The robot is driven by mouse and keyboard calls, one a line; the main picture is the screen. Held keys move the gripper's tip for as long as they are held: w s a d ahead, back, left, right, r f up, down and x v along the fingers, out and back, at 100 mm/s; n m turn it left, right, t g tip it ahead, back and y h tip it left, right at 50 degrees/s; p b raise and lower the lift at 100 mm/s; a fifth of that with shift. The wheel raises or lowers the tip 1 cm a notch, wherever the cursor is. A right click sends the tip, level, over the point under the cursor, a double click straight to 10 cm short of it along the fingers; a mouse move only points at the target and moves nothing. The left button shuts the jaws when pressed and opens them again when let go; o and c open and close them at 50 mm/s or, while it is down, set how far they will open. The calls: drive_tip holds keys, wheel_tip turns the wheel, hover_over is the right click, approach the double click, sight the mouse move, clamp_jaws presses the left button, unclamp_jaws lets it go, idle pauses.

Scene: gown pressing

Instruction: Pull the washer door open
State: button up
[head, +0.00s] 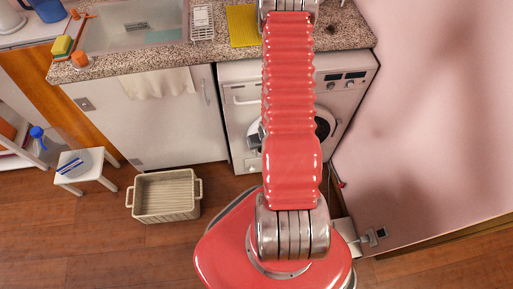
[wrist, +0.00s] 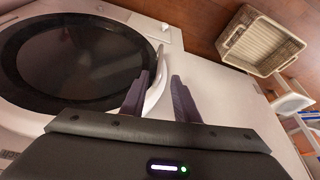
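The white washer (head: 241,99) stands under the counter, with its round door (head: 322,128) partly hidden behind my arm in the head view. In the wrist view the door's dark glass (wrist: 75,62) fills the upper left, and the door looks shut. A curved white handle (wrist: 156,82) stands out at the door's right edge. My gripper (wrist: 162,88) is open, with one dark finger on each side of the handle. The handle is closer to the left finger; I cannot tell if they touch. The head view mostly hides my gripper behind the arm.
A beige basket (head: 166,196) sits on the floor left of the washer; it also shows in the wrist view (wrist: 262,42). A small white stool (head: 88,166) stands farther left. A pale pink panel (head: 420,120) rises close on the right. The speckled counter (head: 345,32) overhangs the washer.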

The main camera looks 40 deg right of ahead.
drive_tip(key=shift+f, duration=0.15)
hover_over(256, 155)
drive_tip(key=shift+w+d+f, duration=0.1)
drive_tip(key=shift+d+f, duration=0.05)
drive_tip(key=shift+f, duration=2.95)
drive_tip(key=shift+w+d+f, duration=0.1)
drive_tip(key=shift+d+f, duration=0.05)
drive_tip(key=shift+f, duration=2.95)
clamp_jaws()
